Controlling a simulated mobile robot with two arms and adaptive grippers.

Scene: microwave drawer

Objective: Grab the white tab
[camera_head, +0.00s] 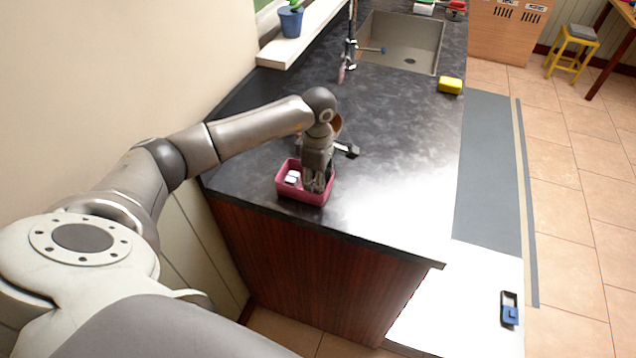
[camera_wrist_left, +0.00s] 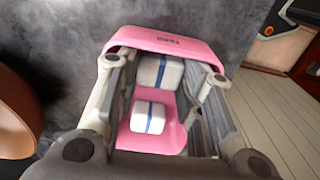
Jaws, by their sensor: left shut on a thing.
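A small pink box (camera_head: 285,193) sits near the counter's front edge; its pink wall also shows in the left wrist view (camera_wrist_left: 165,38). My left gripper (camera_head: 318,186) points down into the box. In the left wrist view, a white tab with a blue stripe (camera_wrist_left: 160,72) lies between the fingertips of my left gripper (camera_wrist_left: 160,80), which is shut on it. A second white striped piece (camera_wrist_left: 148,117) shows lower in that view. A white piece (camera_head: 292,177) is visible left of the fingers in the head view. My fingers hide part of the box. My right gripper is not in view.
The dark counter (camera_head: 400,140) is clear to the right. A sink (camera_head: 403,42) with a faucet and a yellow sponge (camera_head: 450,86) are farther back. A brown round object (camera_wrist_left: 15,115) stands close beside the gripper. A blue item (camera_head: 510,315) lies on the white surface at lower right.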

